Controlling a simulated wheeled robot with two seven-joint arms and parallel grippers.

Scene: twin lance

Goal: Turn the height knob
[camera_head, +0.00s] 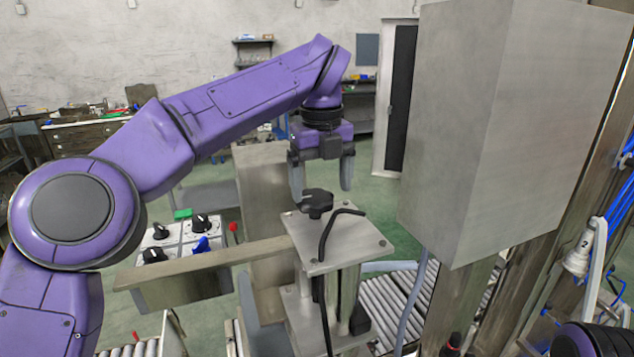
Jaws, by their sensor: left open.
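The height knob (315,200) is a black lobed knob on top of a grey metal plate (356,238) on an upright post. My left arm is purple and comes in from the left. My left gripper (322,186) points down just above and behind the knob. Its two grey fingers are apart, one on each side of the knob in the picture, with nothing seen between them. I cannot tell whether a finger touches the knob. My right gripper is not in view.
A large grey box (462,130) stands close on the right. A control panel with black knobs (200,223) and a blue switch is left of the post. A grey beam (200,262) runs left from the post. A roller conveyor (385,300) lies below.

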